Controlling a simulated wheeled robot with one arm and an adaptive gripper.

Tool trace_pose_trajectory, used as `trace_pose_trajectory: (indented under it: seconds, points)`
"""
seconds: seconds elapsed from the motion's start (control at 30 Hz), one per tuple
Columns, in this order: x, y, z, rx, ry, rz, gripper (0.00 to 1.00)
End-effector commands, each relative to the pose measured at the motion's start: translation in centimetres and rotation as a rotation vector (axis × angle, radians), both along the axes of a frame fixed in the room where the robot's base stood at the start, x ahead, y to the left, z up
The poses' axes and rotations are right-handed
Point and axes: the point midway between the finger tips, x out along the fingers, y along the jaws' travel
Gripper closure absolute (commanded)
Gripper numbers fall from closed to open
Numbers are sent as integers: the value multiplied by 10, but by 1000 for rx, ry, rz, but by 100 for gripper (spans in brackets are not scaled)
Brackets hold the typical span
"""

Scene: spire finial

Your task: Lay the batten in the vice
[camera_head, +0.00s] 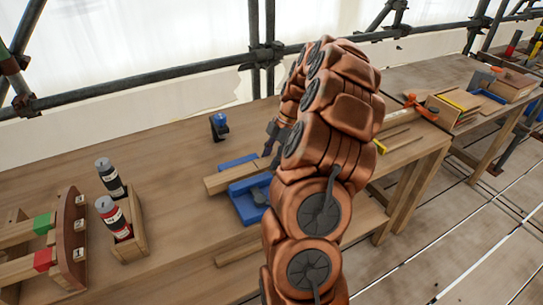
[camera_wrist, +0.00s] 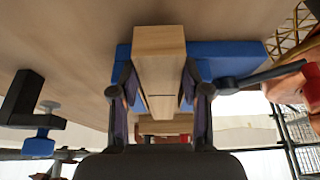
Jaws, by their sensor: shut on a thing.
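The batten (camera_head: 223,181) is a pale wooden bar, lying level across the blue vice (camera_head: 249,212) on the bench. One blue jaw shows on each side of it, and its left end sticks out past the vice. In the wrist view the batten (camera_wrist: 158,45) runs between my fingers, with the blue vice (camera_wrist: 228,55) to both sides. My gripper (camera_wrist: 160,100) is shut on the batten. In the head view my gripper (camera_head: 272,138) is partly hidden by my arm, which also covers the batten's right end. I cannot tell whether the batten touches the vice's bottom.
A blue and black clamp (camera_head: 219,124) stands on the bench (camera_head: 165,155) behind the vice. Scaffold poles run behind.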

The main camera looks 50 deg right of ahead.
Motion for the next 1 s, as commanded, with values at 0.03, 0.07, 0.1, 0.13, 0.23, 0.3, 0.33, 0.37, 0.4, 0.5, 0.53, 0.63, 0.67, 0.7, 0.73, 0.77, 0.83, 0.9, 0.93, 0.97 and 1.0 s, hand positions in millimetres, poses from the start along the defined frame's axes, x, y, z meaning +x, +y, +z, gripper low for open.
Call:
trace_pose_trajectory:
  seconds: [0.03,0.07,0.1,0.13,0.23,0.3,0.33,0.37,0.4,0.5,0.53,0.63,0.67,0.7,0.73,0.77,0.83,0.9,0.93,0.97,1.0]
  points:
    - [0,0,0,0,-1,0,96]
    - [0,0,0,0,-1,0,96]
    - [0,0,0,0,-1,0,96]
    - [0,0,0,0,-1,0,96]
    - [0,0,0,0,-1,0,48]
    - [0,0,0,0,-1,0,40]
    - [0,0,0,0,-1,0,37]
    - [0,0,0,0,-1,0,34]
    - [0,0,0,0,-1,0,30]
    - [0,0,0,0,-1,0,29]
    - [0,0,0,0,-1,0,29]
    - [0,0,0,-1,-2,-1,29]
    - [0,0,0,-1,-2,-1,29]
    - [0,0,0,0,-1,0,29]
    - [0,0,1,0,-1,0,29]
    - [0,0,2,0,-1,0,29]
    - [0,-2,4,-2,-3,-2,29]
    - [0,-5,9,-4,-5,-2,29]
    - [0,-6,12,-4,-5,-2,29]
    - [-1,-7,15,-4,-5,-2,29]
    - [-2,-10,20,-4,-5,-4,29]
